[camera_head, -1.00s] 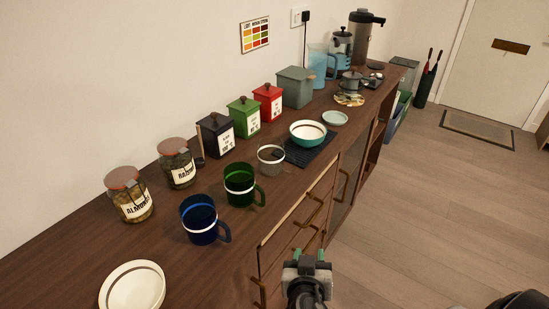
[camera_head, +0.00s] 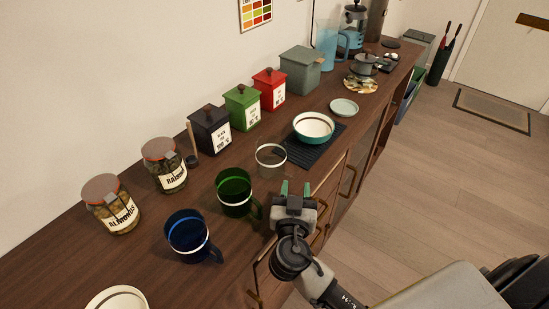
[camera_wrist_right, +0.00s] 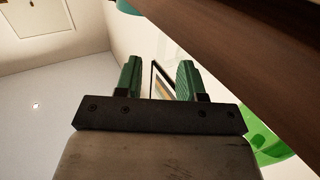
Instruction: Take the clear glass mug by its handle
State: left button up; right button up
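The clear glass mug (camera_head: 271,162) with a white band stands upright on the dark wooden counter, between the green mug and the teal bowl. I cannot make out its handle. My right gripper (camera_head: 296,188) is at the counter's front edge, in front of the clear mug and apart from it. Its green fingers are open and empty; they also show in the right wrist view (camera_wrist_right: 158,78). I cannot clearly make out the clear mug in the right wrist view. My left gripper is not in view.
A green mug (camera_head: 234,194) and a blue mug (camera_head: 188,238) stand to the left of the clear mug. A teal bowl (camera_head: 313,127) sits on a black mat (camera_head: 318,152) behind it. Jars and canisters (camera_head: 211,131) line the wall. Open floor lies right.

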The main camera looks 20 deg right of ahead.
aim_at(296, 174)
jog(key=p+x, duration=0.2)
jog(key=x, duration=0.3)
jog(key=shift+w+r, duration=0.1)
jog(key=shift+r, duration=0.1)
jog(key=shift+w+d+f, duration=0.15)
jog(key=shift+w+d, duration=0.05)
jog(key=shift+w, duration=0.1)
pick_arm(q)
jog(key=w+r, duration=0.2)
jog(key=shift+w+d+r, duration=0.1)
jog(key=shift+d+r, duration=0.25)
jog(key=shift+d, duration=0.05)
pick_arm(e)
jog(key=shift+c, duration=0.2)
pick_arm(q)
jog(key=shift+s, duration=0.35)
pick_arm(e)
grip_shut()
